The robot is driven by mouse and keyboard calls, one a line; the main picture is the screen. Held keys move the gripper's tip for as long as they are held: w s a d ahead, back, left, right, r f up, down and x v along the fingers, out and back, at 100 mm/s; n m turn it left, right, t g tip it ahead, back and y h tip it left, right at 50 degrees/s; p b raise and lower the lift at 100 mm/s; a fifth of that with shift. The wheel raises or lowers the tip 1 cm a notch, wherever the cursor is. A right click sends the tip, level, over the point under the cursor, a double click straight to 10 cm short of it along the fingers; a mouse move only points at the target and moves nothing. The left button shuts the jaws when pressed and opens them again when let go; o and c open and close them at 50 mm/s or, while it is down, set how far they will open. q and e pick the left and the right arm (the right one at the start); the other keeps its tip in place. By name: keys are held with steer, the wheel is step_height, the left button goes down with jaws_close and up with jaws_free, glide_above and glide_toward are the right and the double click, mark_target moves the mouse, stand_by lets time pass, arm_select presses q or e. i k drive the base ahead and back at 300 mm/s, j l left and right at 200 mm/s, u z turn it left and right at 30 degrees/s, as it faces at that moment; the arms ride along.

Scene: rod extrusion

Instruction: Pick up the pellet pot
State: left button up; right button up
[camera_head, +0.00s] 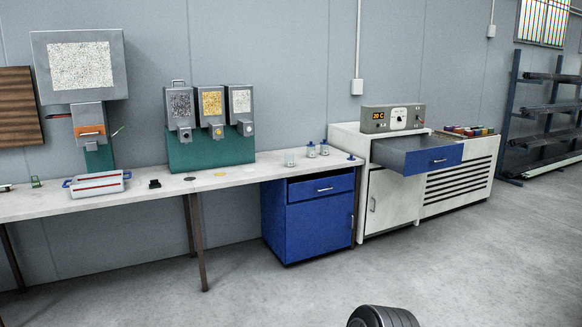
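Three small pots with bluish tops stand at the right part of the long white bench: one on its own (290,157), and two close together, the left one (311,150) and the right one (324,148). They are too small to tell which is the pellet pot or what is in them. A white tub with a red stripe and blue handles (97,183) sits on the bench at the left. Neither of my grippers shows.
Three grey hoppers with pellet windows stand on a green block (213,157). A larger hopper (80,65) is at left. The bench (150,190) is mostly bare in front. A blue cabinet (320,220) stands below; an open drawer (435,158) juts out right.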

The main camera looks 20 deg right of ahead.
mark_target(289, 158)
steer(key=i+l+z, duration=0.65)
steer(key=i, duration=0.15)
steer(key=i+l+z, duration=0.35)
steer(key=i, duration=0.65)
steer(key=i+z, duration=0.35)
steer(key=i, duration=0.65)
steer(key=i+u, duration=0.15)
steer(key=i, duration=0.35)
steer(key=i+l+u, duration=0.15)
steer(key=i, duration=0.3)
steer(key=i+l+u, duration=0.15)
steer(key=i, duration=0.35)
steer(key=i+l+u, duration=0.2)
steer(key=i, duration=0.3)
steer(key=i+l+u, duration=0.15)
steer(key=i, duration=0.3)
steer(key=l, duration=0.15)
